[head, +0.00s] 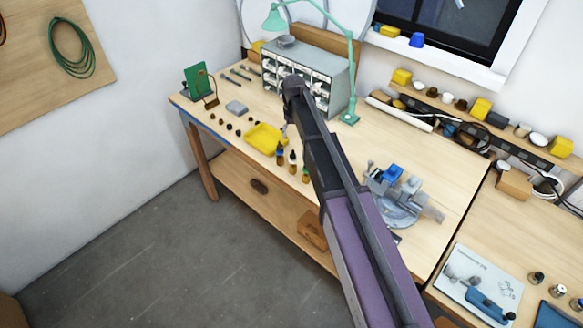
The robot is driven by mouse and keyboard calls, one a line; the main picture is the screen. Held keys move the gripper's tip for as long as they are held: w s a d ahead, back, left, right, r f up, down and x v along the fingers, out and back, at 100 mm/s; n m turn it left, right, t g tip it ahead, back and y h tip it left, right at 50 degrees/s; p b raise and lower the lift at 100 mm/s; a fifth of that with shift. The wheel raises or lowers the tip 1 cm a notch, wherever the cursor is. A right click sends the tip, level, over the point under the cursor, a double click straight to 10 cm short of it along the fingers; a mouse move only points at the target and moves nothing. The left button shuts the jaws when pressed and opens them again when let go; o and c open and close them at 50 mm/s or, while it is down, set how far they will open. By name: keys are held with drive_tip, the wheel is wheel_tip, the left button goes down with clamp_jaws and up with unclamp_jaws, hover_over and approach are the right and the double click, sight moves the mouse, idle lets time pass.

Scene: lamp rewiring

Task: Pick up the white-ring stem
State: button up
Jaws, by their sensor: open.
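My arm reaches across the workbench (400,160). My gripper (285,131) shows small and partly hidden below the arm's far end, beside the yellow tray (262,138); it is open. Three thin rods (234,74) lie at the back left of the bench.
A grey drawer cabinet (330,88) and a green lamp (350,117) stand behind the arm. A vise (398,205) is to its right. A green board (198,82), a grey block (236,107) and several small dark knobs lie at the left.

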sight(293, 150)
drive_tip(key=shift+f+b, duration=3.85)
drive_tip(key=shift+f, duration=0.2)
drive_tip(key=shift+f+b, duration=2.6)
drive_tip(key=shift+c, duration=0.2)
clamp_jaws()
